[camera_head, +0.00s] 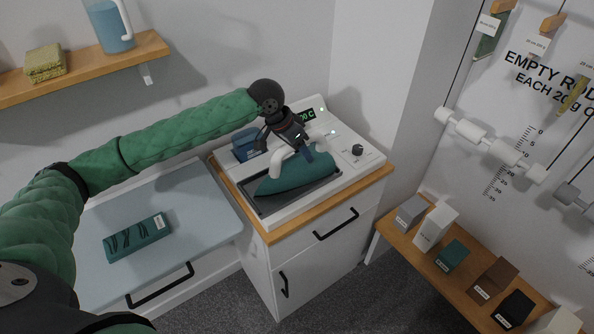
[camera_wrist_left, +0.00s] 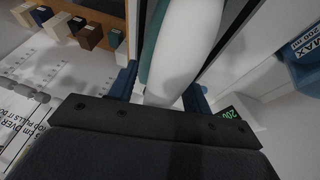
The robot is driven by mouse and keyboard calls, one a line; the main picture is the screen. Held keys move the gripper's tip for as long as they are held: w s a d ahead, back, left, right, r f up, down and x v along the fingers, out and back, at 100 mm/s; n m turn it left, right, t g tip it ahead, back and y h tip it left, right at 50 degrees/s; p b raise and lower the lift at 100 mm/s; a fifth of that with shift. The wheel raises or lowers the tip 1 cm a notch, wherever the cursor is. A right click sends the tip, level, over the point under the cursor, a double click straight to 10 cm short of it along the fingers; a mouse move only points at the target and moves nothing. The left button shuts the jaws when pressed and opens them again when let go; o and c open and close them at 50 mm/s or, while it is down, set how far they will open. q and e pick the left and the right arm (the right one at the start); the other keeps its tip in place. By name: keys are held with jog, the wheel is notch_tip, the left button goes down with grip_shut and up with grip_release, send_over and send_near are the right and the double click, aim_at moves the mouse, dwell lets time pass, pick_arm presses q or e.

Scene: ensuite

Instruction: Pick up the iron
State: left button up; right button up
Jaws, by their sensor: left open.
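The iron (camera_head: 297,176) has a teal body and a white handle. It sits on the dark plate of a white station (camera_head: 350,165) on top of the white cabinet. My left gripper (camera_head: 287,149) reaches down over the handle from above. In the left wrist view the white handle of the iron (camera_wrist_left: 184,45) lies between the two blue fingers of my left gripper (camera_wrist_left: 160,90). The fingers are open, one on each side of the handle. Whether either finger touches it, I cannot tell. My right gripper is not in view.
A blue container (camera_head: 246,146) stands behind the iron, left of the lit display. A light-blue board (camera_head: 190,200) with a dark green patterned packet (camera_head: 137,237) is at the left. A wooden shelf (camera_head: 160,44) hangs above. Several small blocks stand on a low bench (camera_head: 392,229) at the right.

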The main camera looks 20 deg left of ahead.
pick_arm(q)
jog(key=shift+f, duration=0.1)
jog(key=shift+c, duration=0.4)
grip_shut()
dwell(1.4)
